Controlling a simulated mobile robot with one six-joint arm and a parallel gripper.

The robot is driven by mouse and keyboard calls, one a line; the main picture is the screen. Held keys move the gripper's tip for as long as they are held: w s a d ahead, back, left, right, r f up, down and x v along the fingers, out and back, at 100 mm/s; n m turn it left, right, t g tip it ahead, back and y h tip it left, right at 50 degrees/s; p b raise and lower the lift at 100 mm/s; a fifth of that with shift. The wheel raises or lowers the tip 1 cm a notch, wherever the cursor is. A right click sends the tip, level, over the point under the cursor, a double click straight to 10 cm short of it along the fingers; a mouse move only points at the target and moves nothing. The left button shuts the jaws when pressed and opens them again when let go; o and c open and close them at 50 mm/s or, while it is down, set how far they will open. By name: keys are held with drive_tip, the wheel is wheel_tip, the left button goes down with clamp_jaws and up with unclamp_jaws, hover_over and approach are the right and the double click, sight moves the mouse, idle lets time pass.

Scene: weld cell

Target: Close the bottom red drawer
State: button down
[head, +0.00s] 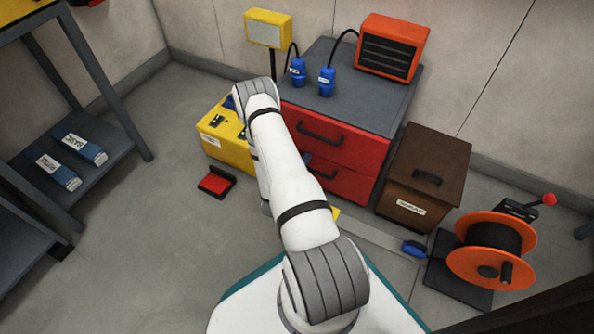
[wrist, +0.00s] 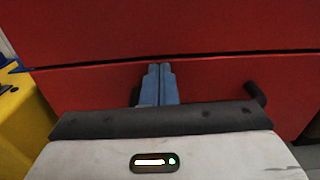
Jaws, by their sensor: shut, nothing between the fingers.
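The bottom red drawer (head: 350,184) is the lower of two red fronts in the grey-topped cabinet in the head view. Its front looks close to flush with the top drawer (head: 345,148), with no wide opening visible. My arm hides its left part. In the wrist view the bottom drawer (wrist: 215,78) lies below a thin dark seam. My gripper (wrist: 159,70) is shut and empty, with its fingertips at the drawer front, between the ends of the black handle (wrist: 257,93). Whether they touch the front is unclear.
A yellow case (head: 228,150) stands left of the cabinet, with a red object (head: 216,182) on the floor before it. A brown box (head: 428,165) and an orange cable reel (head: 490,250) stand right. The left floor is mostly clear.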

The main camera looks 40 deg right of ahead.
drive_tip(key=p+v, duration=0.4)
drive_tip(key=v, duration=1)
drive_tip(key=shift+w, duration=0.1)
wheel_tip(320, 180, up, 39)
drive_tip(key=s+m+g+y+p, duration=0.1)
drive_tip(key=m+g+p, duration=1.2)
drive_tip(key=m+p, duration=0.15)
drive_tip(key=s+a+r+m+t+y+p, duration=0.2)
drive_tip(key=a+r+y+p, duration=0.3)
drive_tip(key=r, duration=0.8)
drive_tip(key=s+a+r+m+t+y+p, duration=0.3)
drive_tip(key=r+p, duration=0.6)
drive_tip(key=r, duration=0.5)
drive_tip(key=s+a+r+m+t+y+p, duration=0.2)
drive_tip(key=s+a+r+m+y+p, duration=0.2)
drive_tip(key=r, duration=0.9)
drive_tip(key=s+a+y+p, duration=0.1)
drive_tip(key=a+y+p, duration=0.2)
drive_tip(key=p, duration=0.1)
drive_tip(key=shift+s+r, duration=0.15)
drive_tip(key=shift+r, duration=0.25)
drive_tip(key=shift+a, duration=0.1)
